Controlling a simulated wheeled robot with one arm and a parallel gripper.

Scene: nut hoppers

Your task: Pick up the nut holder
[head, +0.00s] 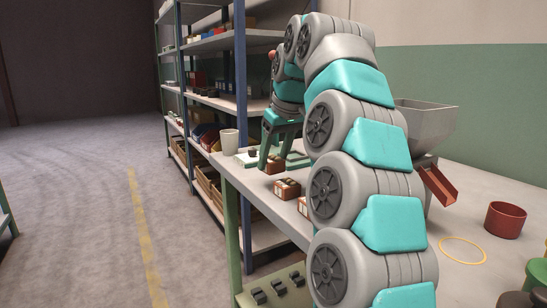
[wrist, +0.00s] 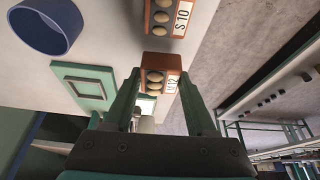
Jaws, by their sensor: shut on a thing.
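A brown nut holder (wrist: 160,62) with round nuts in its front and a white label, which seems to read 12, sits between the two green fingers of my gripper (wrist: 160,84) in the wrist view. The gripper is shut on it. In the head view my gripper (head: 275,150) points down over the bench with this holder (head: 275,166) at its fingertips. I cannot tell whether the holder is clear of the bench. A second brown holder (head: 287,188), nearer in the head view, stands apart from it; the wrist view shows one labelled S 10 (wrist: 168,14).
A white cup (head: 229,141) stands at the bench's far corner. A green-framed square piece (wrist: 84,86) and a blue round container (wrist: 45,24) show in the wrist view. A grey hopper (head: 421,120) and red pot (head: 504,220) are at right. Shelving (head: 240,75) stands behind.

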